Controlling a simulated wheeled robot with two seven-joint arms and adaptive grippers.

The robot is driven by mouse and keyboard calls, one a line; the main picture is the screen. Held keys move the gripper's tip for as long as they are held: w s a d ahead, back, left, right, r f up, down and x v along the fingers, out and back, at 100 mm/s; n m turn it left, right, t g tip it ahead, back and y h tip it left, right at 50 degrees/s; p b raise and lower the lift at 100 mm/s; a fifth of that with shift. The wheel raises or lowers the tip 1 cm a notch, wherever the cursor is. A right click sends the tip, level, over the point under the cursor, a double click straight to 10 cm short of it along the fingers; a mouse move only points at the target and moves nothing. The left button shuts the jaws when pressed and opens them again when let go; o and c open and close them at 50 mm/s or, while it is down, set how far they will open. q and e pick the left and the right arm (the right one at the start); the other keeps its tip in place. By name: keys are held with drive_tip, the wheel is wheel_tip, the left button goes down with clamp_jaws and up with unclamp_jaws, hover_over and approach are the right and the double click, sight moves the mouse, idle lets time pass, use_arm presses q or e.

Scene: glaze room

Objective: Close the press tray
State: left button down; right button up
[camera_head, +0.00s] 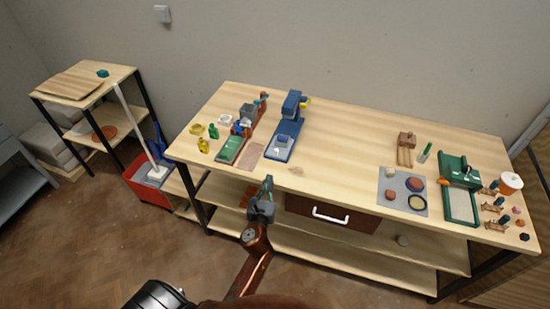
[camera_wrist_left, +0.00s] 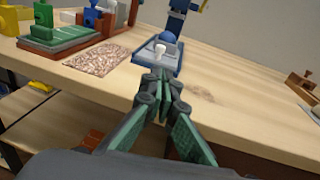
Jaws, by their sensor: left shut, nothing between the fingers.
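A blue press (camera_head: 292,108) stands at the back of the table, left of the middle. Its flat tray (camera_head: 271,154) reaches out toward the front edge and looks pulled out. In the left wrist view the tray (camera_wrist_left: 140,57) shows just beyond my fingertips, with a white knob and a blue round part on it. My left gripper (camera_head: 268,183) is in front of the table's front edge, below the tray in the picture. In the wrist view its fingers (camera_wrist_left: 160,76) are together and empty. I cannot tell whether they touch the tray. My right gripper is not in view.
Left of the tray lie a speckled mat (camera_head: 250,155) and a green tray (camera_head: 230,149). A drawer (camera_head: 333,213) with a white handle hangs under the tabletop. A green machine (camera_head: 460,190) stands at the right. The table's middle (camera_head: 345,140) is clear.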

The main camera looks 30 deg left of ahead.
sight(277, 152)
use_arm(q)
drive_tip(key=b+x, duration=0.1)
drive_tip(key=x, duration=1.1)
drive_tip(key=shift+w+f, duration=0.1)
drive_tip(key=shift+w, duration=0.25)
drive_tip(key=shift+w+a+b, duration=0.25)
drive_tip(key=shift+w+b, duration=0.05)
drive_tip(key=shift+w, duration=0.25)
drive_tip(key=x, duration=0.1)
drive_tip(key=b+x, duration=0.1)
drive_tip(key=x, duration=0.2)
drive_tip(key=shift+w+d, duration=0.1)
drive_tip(key=shift+d, duration=0.2)
drive_tip(key=shift+r, duration=0.2)
drive_tip(key=shift+d, duration=0.1)
